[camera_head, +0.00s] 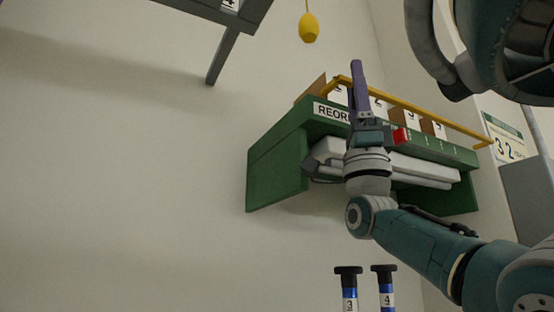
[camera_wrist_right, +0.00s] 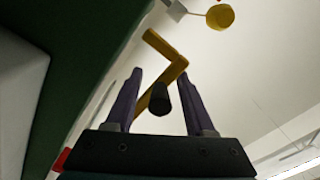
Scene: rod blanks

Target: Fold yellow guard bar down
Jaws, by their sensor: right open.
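The yellow guard bar (camera_head: 460,129) runs raised along the top front of a green wall shelf (camera_head: 275,165), above its row of numbered boxes. My right gripper (camera_head: 357,68) points up in front of the bar's left end, seen edge-on in the head view. In the right wrist view its two purple fingers (camera_wrist_right: 161,78) stand apart. A bent part of the yellow bar (camera_wrist_right: 166,49) and a dark rounded end (camera_wrist_right: 160,99) show between them. I cannot tell whether the fingers touch the bar. My left gripper is not in view.
A yellow pendant (camera_head: 309,28) hangs at the upper left of the shelf. Two blue rods with black caps (camera_head: 348,288) stand at the bottom.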

